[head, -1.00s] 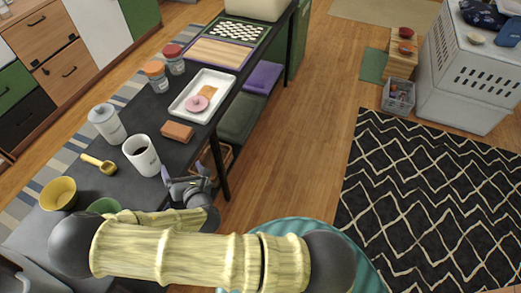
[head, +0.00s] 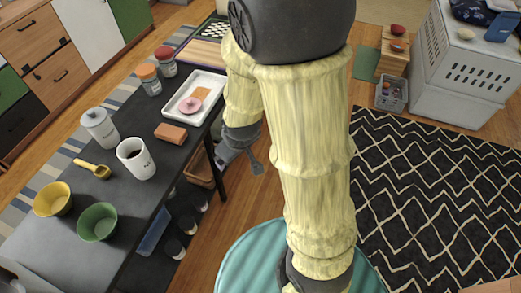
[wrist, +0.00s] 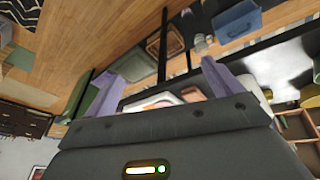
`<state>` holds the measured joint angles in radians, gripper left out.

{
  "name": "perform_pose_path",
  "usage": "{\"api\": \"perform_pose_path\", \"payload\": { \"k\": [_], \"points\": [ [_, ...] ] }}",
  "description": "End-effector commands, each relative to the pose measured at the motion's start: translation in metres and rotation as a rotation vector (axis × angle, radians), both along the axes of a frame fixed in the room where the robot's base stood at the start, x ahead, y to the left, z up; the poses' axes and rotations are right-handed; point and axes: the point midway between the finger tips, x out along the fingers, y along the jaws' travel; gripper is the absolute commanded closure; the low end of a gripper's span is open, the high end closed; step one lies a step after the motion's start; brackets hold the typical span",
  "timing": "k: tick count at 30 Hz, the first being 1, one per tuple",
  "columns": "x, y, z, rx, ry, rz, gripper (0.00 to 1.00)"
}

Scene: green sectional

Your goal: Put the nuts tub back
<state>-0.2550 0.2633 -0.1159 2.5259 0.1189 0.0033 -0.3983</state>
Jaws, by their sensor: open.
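I cannot read which container is the nuts tub. On the dark table (head: 45,245) stand a lidded white canister (head: 101,126) and an open white canister (head: 137,158) with dark contents and a blurred label. Two jars, one with an orange lid (head: 148,78) and one with a red lid (head: 165,60), stand farther back. My gripper (head: 248,160) is beside the table's right edge, over the floor, partly behind my arm. In the wrist view my gripper (wrist: 158,72) shows two purple fingers spread wide with nothing between them.
A yellow bowl (head: 53,199), green bowl (head: 97,222), yellow scoop (head: 92,168), brown block (head: 171,133) and white tray (head: 185,112) are on the table. Shelves beneath hold a basket (head: 199,171) and a blue bin (head: 154,231). Floor at right, with a patterned rug (head: 430,210), is open.

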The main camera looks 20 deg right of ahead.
Motion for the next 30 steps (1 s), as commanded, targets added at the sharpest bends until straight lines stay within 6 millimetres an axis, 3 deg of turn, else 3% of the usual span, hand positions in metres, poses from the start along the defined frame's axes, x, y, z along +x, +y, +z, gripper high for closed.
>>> {"api": "perform_pose_path", "payload": {
  "k": [3, 9, 30],
  "points": [
    [-0.025, -0.023, 0.03, 0.067, 0.051, -0.19, 0.08],
    [-0.057, -0.045, 0.054, 0.1, 0.113, -0.391, 0.08],
    [-0.06, -0.047, 0.055, 0.101, 0.123, -0.413, 0.08]
  ]
}}
